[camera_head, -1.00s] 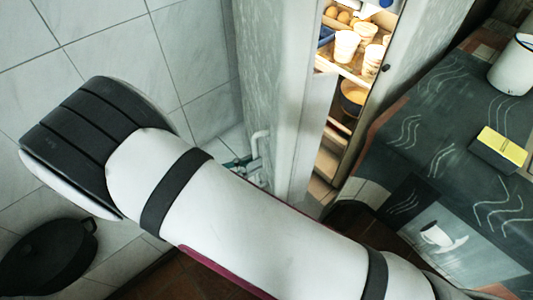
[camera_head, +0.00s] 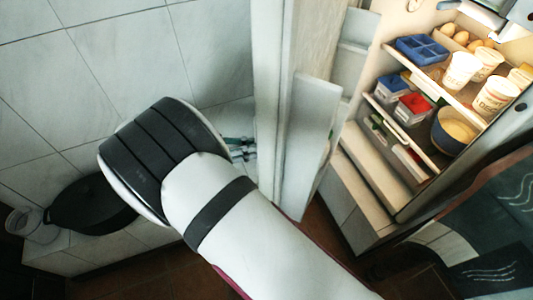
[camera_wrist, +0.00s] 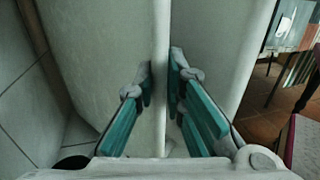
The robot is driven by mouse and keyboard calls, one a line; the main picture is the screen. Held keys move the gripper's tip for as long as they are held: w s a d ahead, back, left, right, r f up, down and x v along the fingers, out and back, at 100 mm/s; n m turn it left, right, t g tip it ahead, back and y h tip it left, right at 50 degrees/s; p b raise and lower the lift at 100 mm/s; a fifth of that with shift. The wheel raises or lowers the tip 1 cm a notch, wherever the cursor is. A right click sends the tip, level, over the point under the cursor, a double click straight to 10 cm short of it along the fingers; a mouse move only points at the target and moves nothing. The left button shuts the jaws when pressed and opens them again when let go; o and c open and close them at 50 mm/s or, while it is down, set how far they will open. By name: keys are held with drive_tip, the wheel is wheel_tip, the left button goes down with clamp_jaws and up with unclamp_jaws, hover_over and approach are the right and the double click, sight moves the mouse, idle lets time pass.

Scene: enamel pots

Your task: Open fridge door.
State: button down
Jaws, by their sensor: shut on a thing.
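The fridge door (camera_head: 268,90) stands well open in the head view, seen nearly edge-on, with its pale inner shelves facing right. The lit fridge interior (camera_head: 430,165) shows to its right. My gripper (camera_wrist: 161,80) has teal fingers on either side of the door's edge, which also shows in the wrist view (camera_wrist: 161,30). It is shut on this door. In the head view, my gripper (camera_head: 243,149) shows only in part behind my white arm, at the left side of the door.
Inside the fridge are white cups (camera_head: 461,71), eggs (camera_head: 462,37), a blue tray (camera_head: 421,49) and a bowl (camera_head: 455,131). A tiled wall (camera_head: 130,60) stands at left, with a black pan (camera_head: 90,207) below. A patterned table (camera_head: 490,245) is at lower right.

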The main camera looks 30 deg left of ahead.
drive_tip(key=shift+w+a+r+m+g+h+b, duration=0.1)
drive_tip(key=shift+w+a+m+g+h+b, duration=0.2)
drive_tip(key=shift+a, duration=0.35)
drive_tip(key=shift+w+a+m+g+h+b, duration=0.1)
drive_tip(key=shift+w+a+m+g+b, duration=0.2)
drive_tip(key=shift+a, duration=0.35)
drive_tip(key=c, duration=1.7)
unclamp_jaws()
drive_tip(key=shift+w, duration=0.1)
drive_tip(key=shift+o, duration=0.2)
drive_tip(key=shift+s, duration=0.2)
